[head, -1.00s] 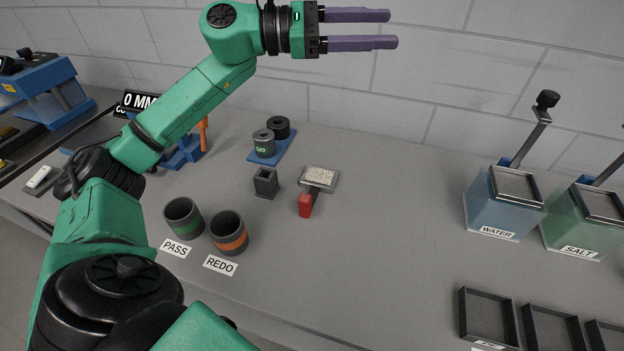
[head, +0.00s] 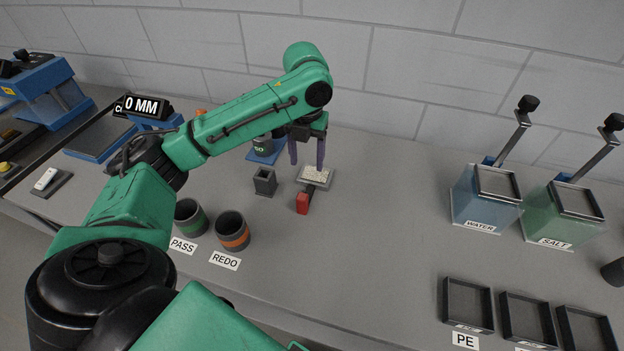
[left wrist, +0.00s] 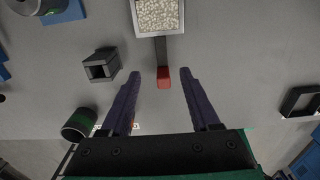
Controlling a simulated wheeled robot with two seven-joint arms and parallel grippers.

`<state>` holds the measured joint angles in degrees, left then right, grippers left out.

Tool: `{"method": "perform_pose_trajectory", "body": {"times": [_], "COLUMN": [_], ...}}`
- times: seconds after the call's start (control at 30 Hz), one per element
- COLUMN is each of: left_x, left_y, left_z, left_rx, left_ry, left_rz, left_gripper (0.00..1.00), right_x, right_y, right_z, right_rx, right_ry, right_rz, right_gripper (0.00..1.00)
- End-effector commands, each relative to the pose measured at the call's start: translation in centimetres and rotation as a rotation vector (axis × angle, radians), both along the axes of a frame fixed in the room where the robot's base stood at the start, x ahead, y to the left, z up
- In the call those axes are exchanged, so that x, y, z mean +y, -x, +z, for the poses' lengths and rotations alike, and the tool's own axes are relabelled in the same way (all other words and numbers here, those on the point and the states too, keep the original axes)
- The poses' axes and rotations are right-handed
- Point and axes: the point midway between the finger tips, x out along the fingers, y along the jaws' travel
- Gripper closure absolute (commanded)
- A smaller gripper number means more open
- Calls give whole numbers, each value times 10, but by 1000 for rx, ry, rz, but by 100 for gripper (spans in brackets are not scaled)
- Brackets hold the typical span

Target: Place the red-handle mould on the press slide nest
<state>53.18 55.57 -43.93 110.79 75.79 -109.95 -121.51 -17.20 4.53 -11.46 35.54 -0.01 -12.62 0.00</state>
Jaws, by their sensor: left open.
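The red-handle mould (head: 316,176) lies on the grey table, a square pan filled with pale pellets, its red handle (head: 302,203) pointing to the front. In the left wrist view the pan (left wrist: 159,18) is at the top and the red grip (left wrist: 163,77) lies between the finger lines. My left gripper (head: 307,164) is open and empty, pointing down above the mould, apart from it. Its fingers also show in the left wrist view (left wrist: 158,75). I cannot make out the press slide nest for certain. My right gripper is not in view.
A small dark square holder (head: 265,182) stands left of the mould. The PASS cup (head: 190,218) and REDO cup (head: 232,231) are front left. WATER (head: 486,198) and SALT (head: 562,215) bins stand right, trays (head: 468,306) front right. A blue machine (head: 42,85) is far left.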

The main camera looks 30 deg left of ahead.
Motion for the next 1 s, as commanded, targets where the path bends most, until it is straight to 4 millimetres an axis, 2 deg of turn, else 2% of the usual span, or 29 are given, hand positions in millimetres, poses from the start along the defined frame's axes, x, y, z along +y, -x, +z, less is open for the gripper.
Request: {"method": "perform_pose_trajectory", "body": {"times": [0.1,0.2,0.37,0.47,0.53,0.63,0.8,0.97,1.0], "left_x": [1,0,-1,-3,-3,-3,-3,-3,-2], "left_y": [1,0,1,2,1,1,0,0,0], "left_z": [-30,-50,-70,-89,-103,-112,-113,-113,-113], "left_rx": [7,1,2,3,0,-3,-5,-5,-5], "left_ry": [-1,-1,-1,0,-1,-1,-1,-1,-1], "left_rz": [3,3,5,5,5,4,4,4,4], "left_gripper": [38,38,38,38,38,38,38,99,100], "right_x": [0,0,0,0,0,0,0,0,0], "right_y": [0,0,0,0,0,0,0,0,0], "right_z": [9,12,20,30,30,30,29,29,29], "right_rx": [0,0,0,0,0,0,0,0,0], "right_ry": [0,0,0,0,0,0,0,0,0], "right_rz": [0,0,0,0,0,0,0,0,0], "right_gripper": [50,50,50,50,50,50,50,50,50]}}
